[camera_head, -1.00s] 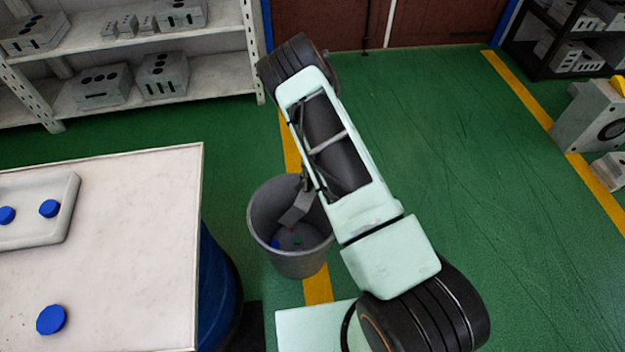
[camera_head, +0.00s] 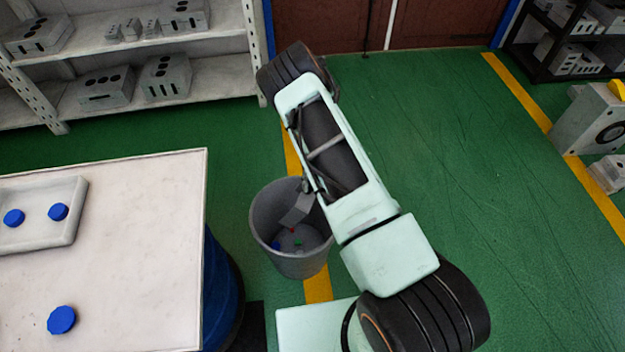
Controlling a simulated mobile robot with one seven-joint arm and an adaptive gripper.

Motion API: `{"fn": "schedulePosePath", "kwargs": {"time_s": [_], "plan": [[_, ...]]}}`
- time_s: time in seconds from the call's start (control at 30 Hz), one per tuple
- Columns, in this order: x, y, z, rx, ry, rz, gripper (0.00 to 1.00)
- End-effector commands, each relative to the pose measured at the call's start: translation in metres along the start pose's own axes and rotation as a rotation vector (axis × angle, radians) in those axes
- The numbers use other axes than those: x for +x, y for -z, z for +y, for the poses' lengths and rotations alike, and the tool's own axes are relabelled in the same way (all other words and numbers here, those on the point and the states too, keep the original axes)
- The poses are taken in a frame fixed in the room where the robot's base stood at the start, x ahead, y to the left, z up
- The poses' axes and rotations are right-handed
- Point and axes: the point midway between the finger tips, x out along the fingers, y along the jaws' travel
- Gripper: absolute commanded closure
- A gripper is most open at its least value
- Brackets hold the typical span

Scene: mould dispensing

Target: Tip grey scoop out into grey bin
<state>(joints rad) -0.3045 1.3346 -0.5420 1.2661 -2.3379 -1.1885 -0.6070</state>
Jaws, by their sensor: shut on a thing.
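The grey bin (camera_head: 262,236) stands on the floor right of the white table, open at the top. A few small bits, red, blue and green, lie on its bottom. The grey scoop (camera_head: 297,208) is tilted over the bin, within its opening at the upper right. My gripper (camera_head: 312,194) is mostly hidden behind my own arm; it is shut on the scoop's handle. The scoop's inside cannot be seen clearly.
The white table (camera_head: 140,270) holds a pale tray (camera_head: 62,236) with two blue round pieces and another blue piece (camera_head: 61,320) in front. Shelves (camera_head: 215,75) with grey blocks stand behind.

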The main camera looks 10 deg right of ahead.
Motion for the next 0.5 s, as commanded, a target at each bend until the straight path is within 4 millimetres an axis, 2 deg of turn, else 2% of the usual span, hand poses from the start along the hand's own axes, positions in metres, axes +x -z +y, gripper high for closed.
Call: {"fn": "schedulePosePath", "kwargs": {"time_s": [0.03, 0.07, 0.37, 0.5], "plan": [[0.012, -0.005, -0.003, 0.0, 0.001, 0.0, 1.0], [0.014, -0.005, -0.004, 0.0, 0.001, 0.0, 1.0], [-0.018, 0.006, 0.004, 0.0, 0.001, -0.001, 1.0], [-0.003, 0.002, 0.0, 0.001, 0.001, 0.002, 1.0]]}}
